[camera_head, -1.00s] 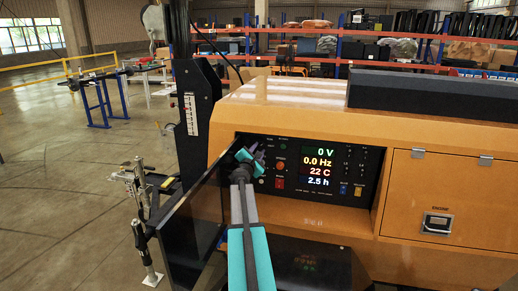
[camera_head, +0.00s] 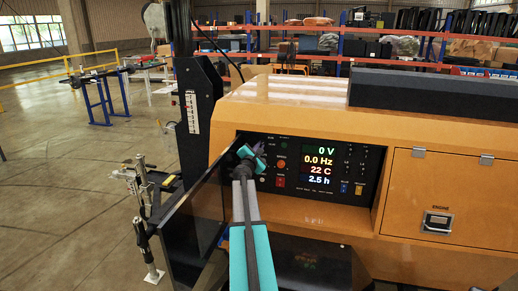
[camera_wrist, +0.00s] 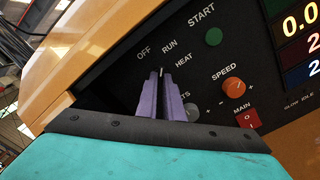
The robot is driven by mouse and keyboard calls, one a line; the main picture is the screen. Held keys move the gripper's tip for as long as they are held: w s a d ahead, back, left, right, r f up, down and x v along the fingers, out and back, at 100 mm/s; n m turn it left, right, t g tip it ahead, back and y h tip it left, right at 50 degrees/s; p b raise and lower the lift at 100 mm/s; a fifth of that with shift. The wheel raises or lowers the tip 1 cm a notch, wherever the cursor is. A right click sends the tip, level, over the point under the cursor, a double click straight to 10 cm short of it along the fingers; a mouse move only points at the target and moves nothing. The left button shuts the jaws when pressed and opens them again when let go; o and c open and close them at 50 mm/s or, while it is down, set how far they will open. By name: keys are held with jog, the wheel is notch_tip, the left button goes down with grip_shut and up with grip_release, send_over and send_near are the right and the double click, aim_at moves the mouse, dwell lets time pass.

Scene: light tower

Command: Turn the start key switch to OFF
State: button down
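The control panel (camera_head: 316,169) is on the orange generator. In the wrist view, the labels OFF, RUN, HEAT and START show around the start key switch (camera_wrist: 160,73). Only a dark sliver with a white mark shows of the switch, between my purple fingers; the rest is hidden. The mark points up toward the space between OFF and RUN; I cannot tell the exact setting. My gripper (camera_wrist: 161,77) has its fingers close together, one on each side of the switch, and looks shut on it. In the head view, my gripper (camera_head: 256,150) is at the panel's left end.
A green button (camera_wrist: 214,37), an orange speed knob (camera_wrist: 234,86) and a red main switch (camera_wrist: 249,119) are right of my fingers. A dark open panel door (camera_head: 190,215) stands left of my arm. Lit readouts (camera_head: 319,166) are farther right.

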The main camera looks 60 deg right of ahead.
jog(key=shift+s+d+r+n, duration=0.1)
jog(key=shift+d+r+n, duration=0.05)
jog(key=shift+d+n, duration=0.2)
jog(key=n+p, duration=0.2)
jog(key=n, duration=0.6)
jog(key=shift+r+p, duration=0.1)
jog(key=shift+p, duration=0.25)
jog(key=shift+s, duration=0.1)
jog(key=c, duration=1.9)
grip_release()
jog(key=shift+o, duration=0.2)
jog(key=shift+a, duration=0.1)
jog(key=shift+w+f, duration=0.2)
jog(key=shift+w, duration=0.05)
jog(key=shift+s, duration=0.1)
